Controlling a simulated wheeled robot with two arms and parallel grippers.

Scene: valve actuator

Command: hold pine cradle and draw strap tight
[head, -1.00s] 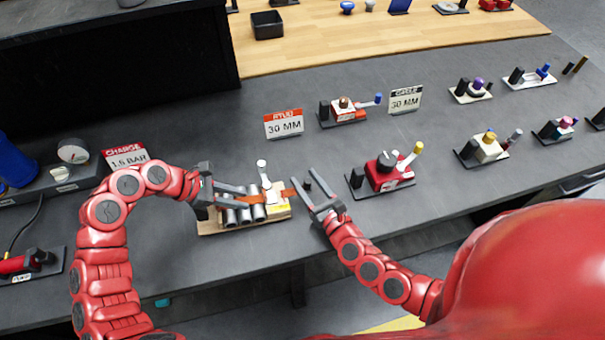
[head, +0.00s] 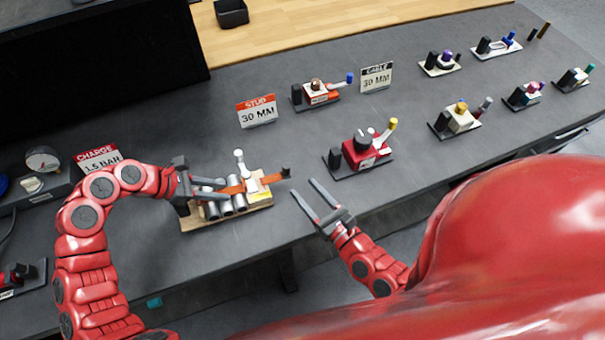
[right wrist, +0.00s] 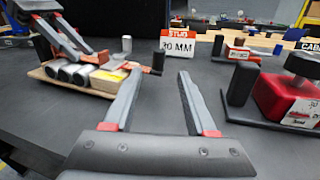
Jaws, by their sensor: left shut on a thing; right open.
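The pine cradle (head: 190,222) lies on the grey bench at centre left and carries several grey cylinders (head: 226,207). An orange strap (head: 268,179) runs over them and ends at a dark end piece (head: 286,172) past the cradle's right end. The cradle also shows in the right wrist view (right wrist: 100,93), with the dark end piece (right wrist: 158,63) near the fingers. My left gripper (head: 224,190) is shut at the cradle's left part; its exact contact is hard to see. My right gripper (head: 302,198) is open and empty, apart from the strap end, to its right and nearer the bench's front edge.
A red actuator (head: 366,150) on a dark plate stands right of the cradle. Signs STUD 30 MM (head: 257,111) and CABLE 30 MM (head: 377,77) stand behind. Several more fixtures stand at right. A gauge (head: 43,159) is at left.

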